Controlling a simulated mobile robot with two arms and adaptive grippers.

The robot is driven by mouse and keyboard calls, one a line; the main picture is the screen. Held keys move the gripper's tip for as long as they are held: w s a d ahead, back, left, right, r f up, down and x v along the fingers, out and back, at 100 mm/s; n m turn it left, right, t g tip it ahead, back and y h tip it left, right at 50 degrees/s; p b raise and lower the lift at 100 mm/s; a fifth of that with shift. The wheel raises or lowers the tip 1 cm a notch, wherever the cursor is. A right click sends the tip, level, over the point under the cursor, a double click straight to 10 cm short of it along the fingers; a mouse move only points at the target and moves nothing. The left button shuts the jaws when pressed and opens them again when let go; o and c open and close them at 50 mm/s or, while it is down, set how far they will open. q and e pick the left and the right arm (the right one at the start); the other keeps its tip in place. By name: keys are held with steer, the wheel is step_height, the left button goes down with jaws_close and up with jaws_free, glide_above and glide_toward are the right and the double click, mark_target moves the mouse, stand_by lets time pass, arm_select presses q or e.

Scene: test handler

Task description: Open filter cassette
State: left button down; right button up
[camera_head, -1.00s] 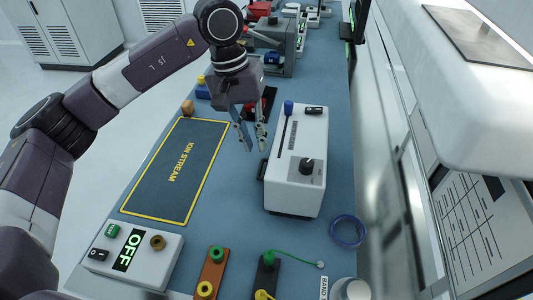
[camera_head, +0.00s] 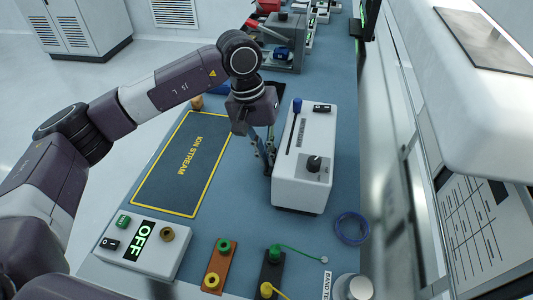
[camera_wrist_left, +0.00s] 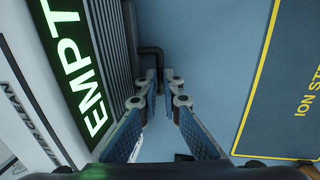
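The filter cassette is not labelled; the likely unit is a white box (camera_head: 303,180) with a blue lever (camera_head: 297,105) and a black knob (camera_head: 313,163) on top. In the left wrist view, its side has a ribbed grille (camera_wrist_left: 106,45), a lit green "EMPTY" display (camera_wrist_left: 75,60) and a black bent handle (camera_wrist_left: 148,53). My left gripper (camera_head: 266,160) points down close beside the box's left side. In the wrist view its fingertips (camera_wrist_left: 160,75) are a little apart, at the handle's bent end. Contact is unclear. My right gripper is not in view.
The dark, yellow-bordered "ION STREAM" mat (camera_head: 148,184) lies left. A white box with an "OFF" display (camera_head: 142,240), socket blocks (camera_head: 219,266) and a blue ring (camera_head: 351,228) are in front. A grey press (camera_head: 282,45) stands behind. A white machine (camera_head: 480,110) borders the bench's right.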

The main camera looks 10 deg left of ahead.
arm_select(q)
steer(key=shift+s, duration=0.1)
steer(key=shift+a+f, duration=0.15)
steer(key=shift+a, duration=0.1)
steer(key=a+b, duration=0.4)
steer(key=a, duration=0.3)
steer(key=shift+a, duration=0.4)
steer(key=c, duration=2.7)
jaws_free()
steer(key=shift+d, duration=0.1)
steer(key=shift+c, duration=0.2)
steer(key=o, duration=0.4)
steer(key=shift+s, duration=0.1)
steer(key=shift+c, duration=0.2)
step_height(320, 180, up, 12)
steer(key=a, duration=0.2)
steer(key=shift+a, duration=0.15)
